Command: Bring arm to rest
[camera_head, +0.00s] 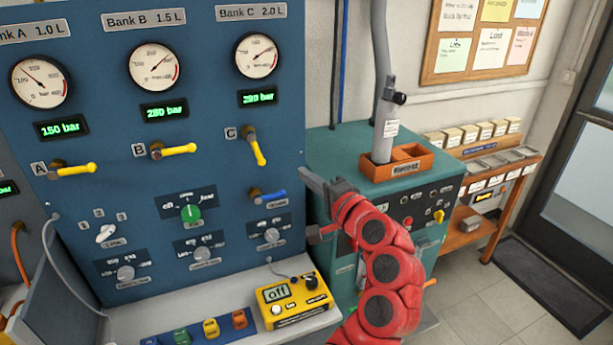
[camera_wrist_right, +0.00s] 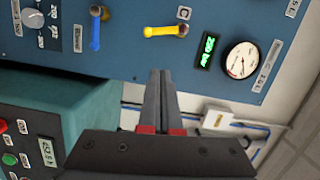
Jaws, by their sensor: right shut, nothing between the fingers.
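My right arm (camera_head: 383,265) is red and reaches up from the bottom of the head view. Its gripper (camera_head: 308,205) is at the right edge of the blue panel, pointing left, near the blue lever (camera_head: 270,198). In the right wrist view the two fingers of the right gripper (camera_wrist_right: 161,78) lie together, shut and empty, apart from the yellow handle of valve C (camera_wrist_right: 163,31) and the blue lever (camera_wrist_right: 95,34). My left gripper is not in view.
The blue panel (camera_head: 95,215) carries gauges and yellow valve handles. A teal cabinet (camera_head: 335,150) stands close behind my right arm. A yellow meter (camera_head: 293,300) reading "off" sits on the ledge below. A wooden shelf (camera_head: 520,170) and clear floor (camera_head: 490,300) are at the right.

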